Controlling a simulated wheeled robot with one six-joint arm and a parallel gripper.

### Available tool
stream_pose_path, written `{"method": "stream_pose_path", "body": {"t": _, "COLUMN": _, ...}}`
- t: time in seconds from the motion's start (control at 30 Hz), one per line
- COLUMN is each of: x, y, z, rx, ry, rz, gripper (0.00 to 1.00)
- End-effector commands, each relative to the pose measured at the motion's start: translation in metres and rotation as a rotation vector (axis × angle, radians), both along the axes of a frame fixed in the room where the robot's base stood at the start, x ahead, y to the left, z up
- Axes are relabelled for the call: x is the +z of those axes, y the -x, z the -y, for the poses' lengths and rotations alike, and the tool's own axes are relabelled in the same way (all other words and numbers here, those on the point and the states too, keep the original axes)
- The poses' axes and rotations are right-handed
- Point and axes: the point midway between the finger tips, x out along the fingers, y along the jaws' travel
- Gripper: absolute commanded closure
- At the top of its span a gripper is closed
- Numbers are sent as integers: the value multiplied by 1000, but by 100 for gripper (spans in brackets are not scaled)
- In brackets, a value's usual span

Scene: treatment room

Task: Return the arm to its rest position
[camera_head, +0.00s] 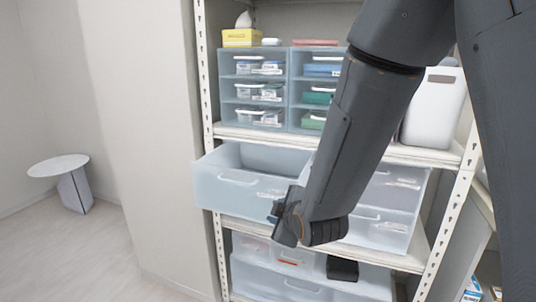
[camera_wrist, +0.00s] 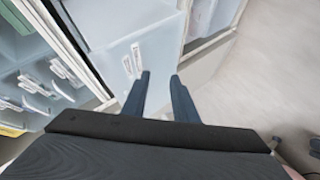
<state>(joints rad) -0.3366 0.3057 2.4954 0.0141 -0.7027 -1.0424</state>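My dark grey arm reaches down across the right half of the head view, in front of the shelf. My gripper is at its lower end, mostly hidden by my own wrist in the head view. In the wrist view, the two fingers of my gripper (camera_wrist: 160,90) stand apart with nothing between them. Beyond them is a pale translucent drawer front with white labels (camera_wrist: 135,58). An open translucent drawer (camera_head: 240,185) sticks out of the shelf unit, just left of my wrist; I cannot tell whether they touch.
The metal shelf (camera_head: 290,138) holds small drawer units (camera_head: 288,75), a yellow box (camera_head: 241,37) and a white bin (camera_head: 432,108). Lower bins (camera_head: 290,285) sit below. A round white side table (camera_head: 58,166) stands at left. The floor at left is clear.

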Motion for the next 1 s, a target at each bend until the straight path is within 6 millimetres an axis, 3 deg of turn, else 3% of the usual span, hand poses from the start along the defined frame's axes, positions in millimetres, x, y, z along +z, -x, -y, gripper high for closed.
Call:
{"method": "stream_pose_path", "body": {"t": 0.1, "x": -16, "y": 23, "z": 45, "rx": -178, "ry": -96, "rz": -227, "gripper": 74}}
{"method": "stream_pose_path", "body": {"t": 0.27, "x": -32, "y": 71, "z": 98, "rx": -458, "ry": -217, "rz": -517, "gripper": 74}}
{"method": "stream_pose_path", "body": {"t": 0.5, "x": -34, "y": 165, "z": 158, "rx": -927, "ry": -353, "rz": -874, "gripper": 74}}
{"method": "stream_pose_path", "body": {"t": 0.6, "x": -30, "y": 196, "z": 172, "rx": -1080, "ry": -381, "rz": -966, "gripper": 74}}
{"method": "stream_pose_path", "body": {"t": 0.73, "x": -25, "y": 222, "z": 179, "rx": -1199, "ry": -396, "rz": -1034, "gripper": 74}}
{"method": "stream_pose_path", "body": {"t": 1.0, "x": -23, "y": 229, "z": 181, "rx": -1237, "ry": -398, "rz": -1055, "gripper": 74}}
